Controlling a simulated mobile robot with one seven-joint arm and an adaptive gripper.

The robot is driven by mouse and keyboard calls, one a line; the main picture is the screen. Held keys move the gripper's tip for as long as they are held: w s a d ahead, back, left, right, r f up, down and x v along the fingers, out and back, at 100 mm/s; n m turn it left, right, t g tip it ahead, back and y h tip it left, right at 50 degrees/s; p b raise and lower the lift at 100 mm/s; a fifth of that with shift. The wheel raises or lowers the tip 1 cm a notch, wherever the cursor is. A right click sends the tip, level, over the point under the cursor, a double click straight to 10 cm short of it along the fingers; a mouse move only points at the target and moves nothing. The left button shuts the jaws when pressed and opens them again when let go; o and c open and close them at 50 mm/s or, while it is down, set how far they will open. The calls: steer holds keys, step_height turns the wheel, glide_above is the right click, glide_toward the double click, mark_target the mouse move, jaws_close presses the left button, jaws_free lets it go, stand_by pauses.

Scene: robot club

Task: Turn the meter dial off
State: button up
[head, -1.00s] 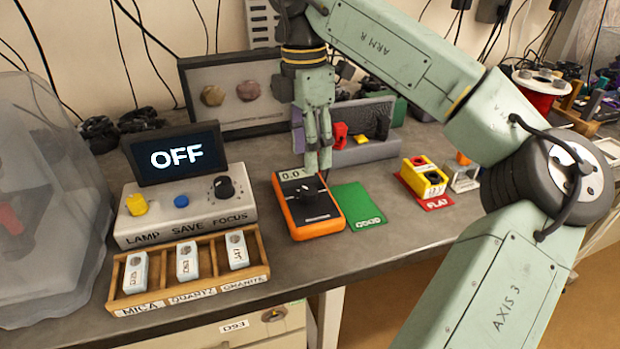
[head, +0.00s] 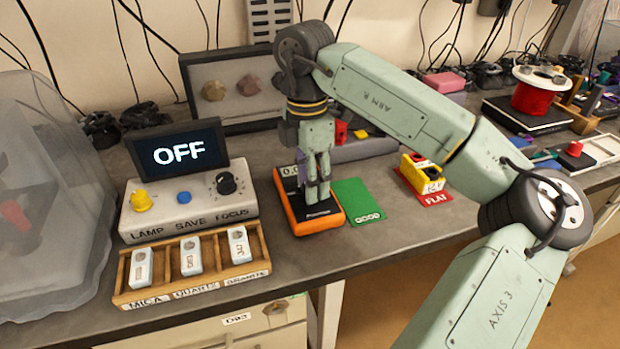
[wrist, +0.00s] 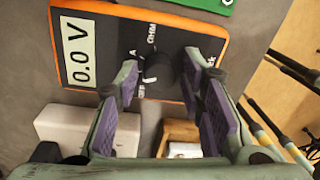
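The orange meter (head: 300,222) lies on the bench with its black face up. Its display reads 0.0 V in the wrist view (wrist: 78,52). The black round dial (wrist: 158,70) sits on the face, with labels such as A and OHM around it. My gripper (head: 317,196) points down over the meter. In the wrist view its fingers are apart, one tip on each side of the dial, with a gap showing. I cannot tell how far the tips are above the face. In the head view the gripper hides the dial.
A green GOOD card (head: 358,201) lies right of the meter. A red FLAT card (head: 437,198) bears a yellow block (head: 420,175). A control box (head: 188,212) with an OFF screen (head: 179,152) and a wooden sample tray (head: 262,262) stand at left.

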jaws_close()
steer(key=shift+n, duration=0.3)
steer(key=n+b, duration=0.3)
steer(key=shift+f, duration=0.1)
steer(key=n+b, duration=0.2)
steer(key=n, duration=0.3)
steer(key=shift+a, duration=0.1)
steer(key=shift+n, duration=0.3)
stand_by(0.3)
steer(key=shift+o, duration=1.7)
jaws_free()
steer(key=shift+r, duration=0.25)
